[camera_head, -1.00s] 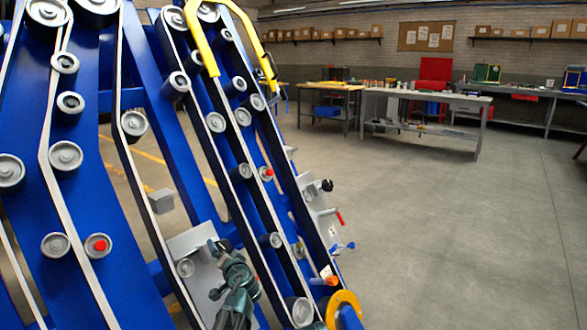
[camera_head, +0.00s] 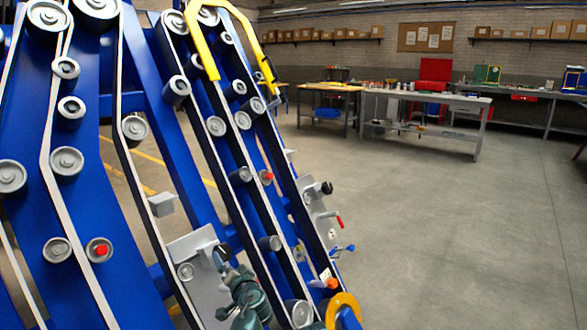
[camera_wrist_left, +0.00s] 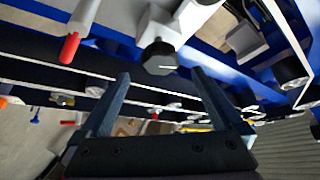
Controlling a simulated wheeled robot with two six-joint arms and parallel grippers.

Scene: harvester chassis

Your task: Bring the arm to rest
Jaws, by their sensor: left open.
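My left gripper (camera_head: 232,286) is low in the head view, in front of the blue harvester chassis (camera_head: 125,240) and just below a grey plate (camera_head: 192,250). A dark knob (camera_head: 224,250) on that plate shows just above the gripper. In the left wrist view my left gripper (camera_wrist_left: 160,76) has its two fingers well apart with nothing between them. A black faceted knob (camera_wrist_left: 158,57) on a light grey mount lies beyond the fingertips, seemingly apart from them. My right gripper is not in view.
The chassis, with belts, rollers and a yellow bar (camera_head: 204,45), fills the left side. A red-tipped lever (camera_wrist_left: 69,48) is near the left finger in the wrist view. Open grey floor (camera_head: 455,235) lies to the right, with workbenches (camera_head: 425,97) at the back.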

